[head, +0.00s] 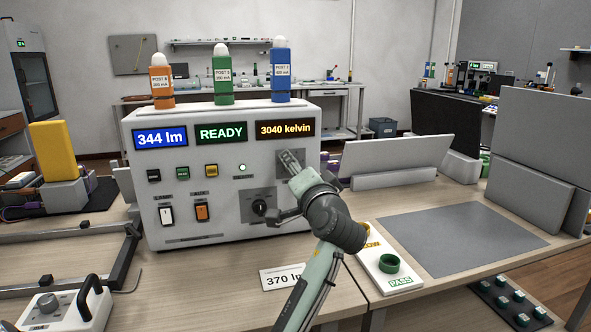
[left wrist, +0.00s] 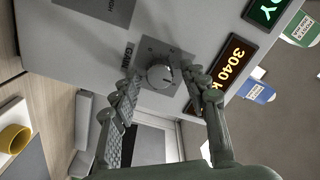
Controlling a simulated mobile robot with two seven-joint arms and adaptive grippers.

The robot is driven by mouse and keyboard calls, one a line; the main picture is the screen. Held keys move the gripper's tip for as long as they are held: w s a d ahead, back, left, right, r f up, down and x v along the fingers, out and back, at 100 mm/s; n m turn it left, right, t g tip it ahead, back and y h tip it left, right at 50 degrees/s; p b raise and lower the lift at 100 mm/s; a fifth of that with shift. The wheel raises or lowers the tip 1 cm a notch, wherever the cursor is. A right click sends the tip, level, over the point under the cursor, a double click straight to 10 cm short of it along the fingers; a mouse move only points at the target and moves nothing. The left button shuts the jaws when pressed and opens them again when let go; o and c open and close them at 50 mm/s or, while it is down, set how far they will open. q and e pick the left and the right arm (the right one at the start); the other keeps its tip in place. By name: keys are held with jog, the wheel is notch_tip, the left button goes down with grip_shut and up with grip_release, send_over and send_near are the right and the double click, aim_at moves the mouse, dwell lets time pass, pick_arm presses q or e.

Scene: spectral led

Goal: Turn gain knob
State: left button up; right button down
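The grey gain knob (left wrist: 161,76) sits on a grey square plate beside the GAIN label (left wrist: 128,55) on the white instrument box. My left gripper (left wrist: 156,72) is open, with its fingertips on either side of the knob; a small gap shows on one side, and contact on the other is unclear. In the head view my left gripper (head: 291,160) is at the upper right plate of the instrument (head: 215,235) and hides the knob. The instrument's displays read 344 lm (head: 160,138), READY (head: 221,133) and 3040 kelvin (head: 285,129). My right gripper is out of view.
A black dial (head: 261,207) sits below the gain plate, close to my arm. A 370 lm card (head: 283,277) lies in front of the instrument. A white PASS board with a green ring (head: 389,263) and a grey mat (head: 455,240) lie to the right.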

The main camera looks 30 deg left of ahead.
pick_arm(q)
grip_shut()
jog(key=shift+m, duration=0.3)
jog(key=shift+f+m, duration=0.1)
jog(key=shift+m, duration=3.3)
jog(key=shift+o, duration=1.1)
grip_release()
